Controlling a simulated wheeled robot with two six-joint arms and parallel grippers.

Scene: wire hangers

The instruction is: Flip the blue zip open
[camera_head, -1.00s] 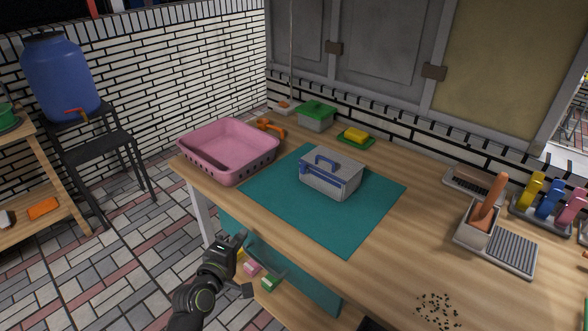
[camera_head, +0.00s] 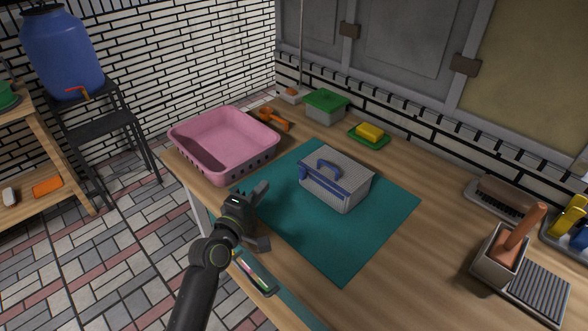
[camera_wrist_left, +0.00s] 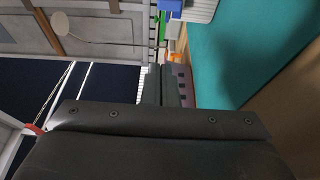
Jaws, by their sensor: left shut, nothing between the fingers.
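A grey box (camera_head: 345,194) with a blue handle on its lid stands on a teal mat (camera_head: 345,245). The blue zip (camera_head: 322,184) shows as a blue strip along the box's front, below the lid; I cannot make out its finer parts. My left gripper (camera_head: 262,190) is shut and empty, over the mat's left edge, to the left of the box and apart from it. In the left wrist view its shut fingers (camera_wrist_left: 166,86) point toward the far side; a blue part (camera_wrist_left: 170,7) and a grey corner of the box show at the top edge. My right gripper is not in view.
A pink basket (camera_head: 225,145) stands behind the left gripper. An orange tool (camera_head: 274,119), a green-lidded container (camera_head: 326,106) and a yellow sponge (camera_head: 369,132) on a green dish are at the back. A brush holder (camera_head: 500,255) is at right. The mat in front of the box is clear.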

